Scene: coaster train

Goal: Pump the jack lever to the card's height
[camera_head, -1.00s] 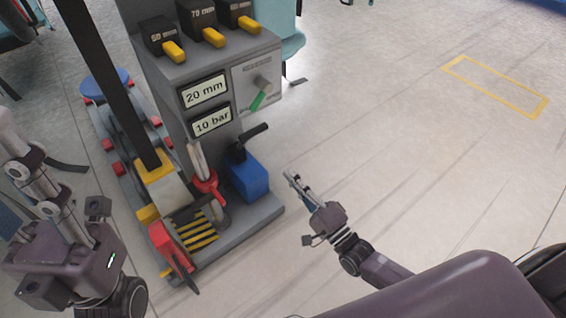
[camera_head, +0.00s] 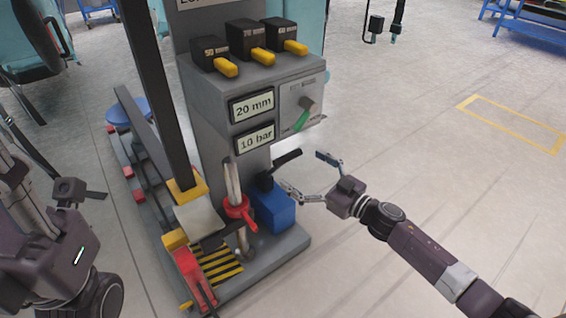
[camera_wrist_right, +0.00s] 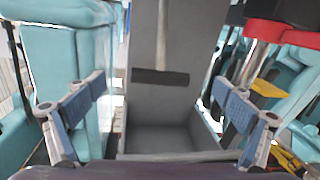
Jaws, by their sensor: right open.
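The jack stand (camera_head: 262,78) carries a blue pump box (camera_head: 272,207) with a black-handled lever (camera_head: 284,161) slanting up to the right. My right gripper (camera_head: 307,174) is open and empty, fingers spread just right of the lever; I see no contact. Its two fingers also show apart in the right wrist view (camera_wrist_right: 155,105), facing a grey surface with a dark bar (camera_wrist_right: 160,76). The displays read 20 mm (camera_head: 252,106) and 10 bar (camera_head: 256,138). My left gripper (camera_head: 72,190) is at the left edge; its fingers are unclear. I cannot read a card; a sign above the stand is cut off.
Three black blocks with yellow handles (camera_head: 263,56) sit on the stand's top. A red valve (camera_head: 240,207) and red part (camera_head: 192,277) stand left of the pump.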

